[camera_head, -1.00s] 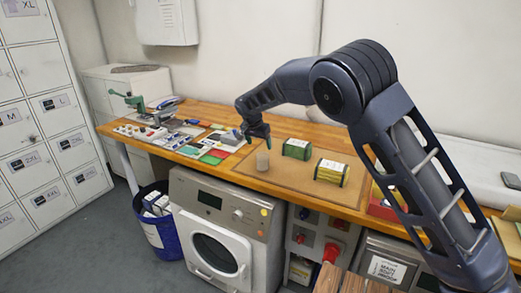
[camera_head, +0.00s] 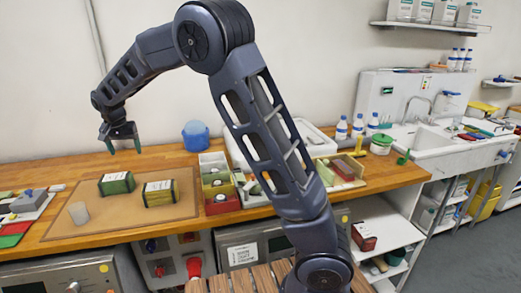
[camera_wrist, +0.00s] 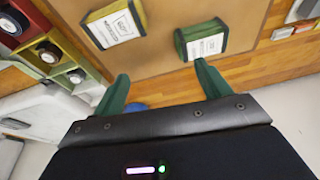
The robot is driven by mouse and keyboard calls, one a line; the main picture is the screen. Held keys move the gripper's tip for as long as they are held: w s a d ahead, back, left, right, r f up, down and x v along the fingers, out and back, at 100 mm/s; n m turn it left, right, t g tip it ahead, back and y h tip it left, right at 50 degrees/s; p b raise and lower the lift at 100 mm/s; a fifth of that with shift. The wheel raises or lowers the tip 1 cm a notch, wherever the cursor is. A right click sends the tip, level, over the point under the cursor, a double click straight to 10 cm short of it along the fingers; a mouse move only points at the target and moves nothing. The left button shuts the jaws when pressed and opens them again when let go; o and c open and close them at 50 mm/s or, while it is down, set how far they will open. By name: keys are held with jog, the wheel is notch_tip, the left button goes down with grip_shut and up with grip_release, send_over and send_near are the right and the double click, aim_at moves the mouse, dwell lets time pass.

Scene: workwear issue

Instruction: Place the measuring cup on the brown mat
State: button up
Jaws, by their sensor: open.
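A small translucent cup (camera_head: 78,213), which looks like the measuring cup, stands upright on the brown mat (camera_head: 118,218) near its left part. Its markings are too small to see. My gripper (camera_head: 124,147) is open and empty, raised well above the worktop and up and right of the cup in the head view. The wrist view shows its two green fingers (camera_wrist: 161,75) spread with nothing between them. The brown mat also shows in the wrist view (camera_wrist: 165,55); the cup does not.
A green-banded box (camera_head: 117,184) and a yellow-banded box (camera_head: 159,193) stand on the mat right of the cup. Compartment bins (camera_head: 222,203) and a blue round container (camera_head: 195,136) are further right. Flat coloured items (camera_head: 15,228) lie left of the mat.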

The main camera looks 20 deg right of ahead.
jog(key=s+d+r, duration=0.2)
jog(key=d+r, duration=0.1)
jog(key=d, duration=0.8)
jog(key=s+d+r+y, duration=0.15)
jog(key=d+r, duration=0.25)
jog(key=d, duration=0.8)
jog(key=s+d+r+h, duration=0.1)
jog(key=s+d+r, duration=0.15)
jog(key=d, duration=0.85)
jog(key=s+d+f, duration=0.1)
jog(key=s+d, duration=0.8)
jog(key=s, duration=0.2)
jog(key=s+d+f+t, duration=0.1)
jog(key=s+d+f, duration=0.1)
jog(key=s+d, duration=0.7)
jog(key=s+h, duration=0.1)
jog(key=s, duration=0.1)
jog(key=shift+s+d+f+n, duration=0.3)
jog(key=shift+s, duration=0.05)
